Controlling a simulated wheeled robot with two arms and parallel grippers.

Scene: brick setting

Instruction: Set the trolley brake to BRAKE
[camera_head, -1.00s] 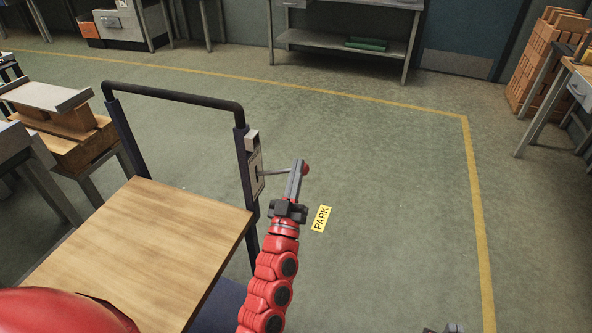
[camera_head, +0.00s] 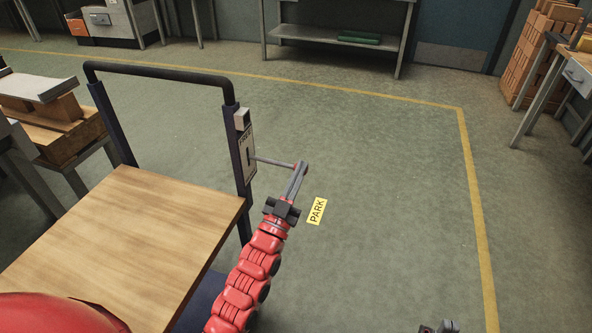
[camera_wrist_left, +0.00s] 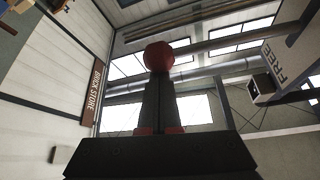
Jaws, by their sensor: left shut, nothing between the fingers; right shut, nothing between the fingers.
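The trolley (camera_head: 120,240) has a wooden top and a black push handle. On its right post is a pale brake plate (camera_head: 249,170) with a dark slot; the wrist view shows the word FREE on it (camera_wrist_left: 280,68). A thin grey lever (camera_head: 272,161) sticks out from the plate. Its red knob (camera_wrist_left: 158,56) is at the fingertips of my left gripper (camera_head: 301,168). The fingers are closed together beside or under the knob, not around it; contact is unclear. My right gripper (camera_head: 440,327) barely shows at the bottom edge, shut.
A yellow PARK label (camera_head: 317,211) lies on the floor right of my left gripper. Open floor spreads inside a yellow line (camera_head: 473,190). Benches with wooden pieces (camera_head: 60,125) stand left of the trolley. Stacked bricks (camera_head: 545,55) and a table are at the right.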

